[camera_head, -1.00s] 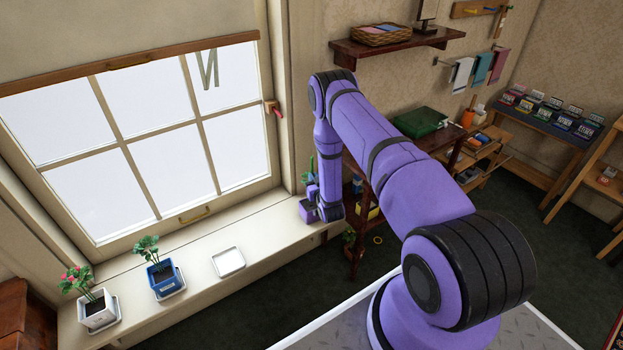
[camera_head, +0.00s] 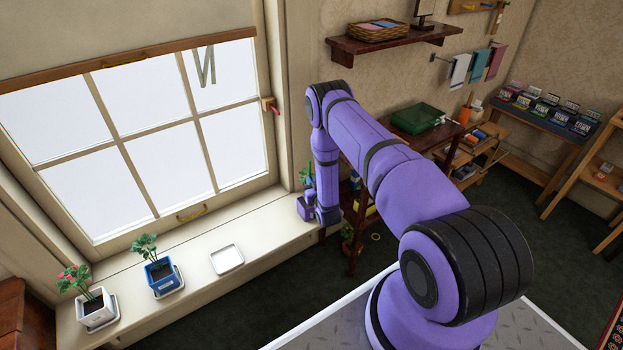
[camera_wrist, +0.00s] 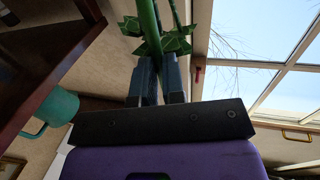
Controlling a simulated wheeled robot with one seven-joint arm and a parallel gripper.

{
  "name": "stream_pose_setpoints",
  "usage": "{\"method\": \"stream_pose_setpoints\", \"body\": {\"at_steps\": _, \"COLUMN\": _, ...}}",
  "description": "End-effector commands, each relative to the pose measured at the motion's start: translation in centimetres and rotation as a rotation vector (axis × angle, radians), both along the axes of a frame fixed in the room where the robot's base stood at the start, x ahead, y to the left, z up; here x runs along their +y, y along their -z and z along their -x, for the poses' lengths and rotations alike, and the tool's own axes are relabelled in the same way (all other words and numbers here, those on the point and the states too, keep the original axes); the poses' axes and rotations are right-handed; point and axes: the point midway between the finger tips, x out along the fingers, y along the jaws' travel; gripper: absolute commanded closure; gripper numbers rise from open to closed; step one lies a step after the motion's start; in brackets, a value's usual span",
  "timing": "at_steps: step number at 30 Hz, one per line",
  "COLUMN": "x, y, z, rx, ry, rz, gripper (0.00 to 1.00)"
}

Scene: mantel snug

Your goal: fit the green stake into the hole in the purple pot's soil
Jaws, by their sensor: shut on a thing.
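The purple pot (camera_head: 305,209) stands at the right end of the window sill, partly hidden by my arm, with green leaves showing above it. The hole in its soil cannot be seen. In the wrist view, the green stake (camera_wrist: 148,22) runs up from between the two dark fingers of my gripper (camera_wrist: 156,75), which is shut on it. Green ivy-like leaves show beside the stake just beyond the fingertips. The stake's lower end is hidden. In the head view my gripper is beside the purple pot, but its fingers are not clear.
On the sill stand a white pot (camera_head: 95,307), a blue pot (camera_head: 161,274) and an empty white saucer (camera_head: 227,260). The window (camera_head: 130,135) is behind them. A dark wooden shelf (camera_wrist: 45,60) and a teal watering can (camera_wrist: 60,108) show left in the wrist view.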

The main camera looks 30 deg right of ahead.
Motion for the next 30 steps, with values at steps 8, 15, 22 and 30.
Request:
{"method": "stream_pose_setpoints", "body": {"at_steps": 8, "x": 0.0, "y": 2.1, "z": 0.0, "rx": 0.0, "ry": 0.0, "rz": 0.0, "gripper": 1.0}}
{"method": "stream_pose_setpoints", "body": {"at_steps": 15, "x": 0.0, "y": 2.8, "z": 0.0, "rx": 0.001, "ry": 0.0, "rz": 0.0, "gripper": 1.0}}
{"method": "stream_pose_setpoints", "body": {"at_steps": 22, "x": 0.0, "y": 2.8, "z": 0.0, "rx": 0.0, "ry": 0.0, "rz": 0.0, "gripper": 1.0}}
{"method": "stream_pose_setpoints", "body": {"at_steps": 30, "x": 0.0, "y": 2.8, "z": 0.0, "rx": 0.0, "ry": 0.0, "rz": 0.0, "gripper": 1.0}}
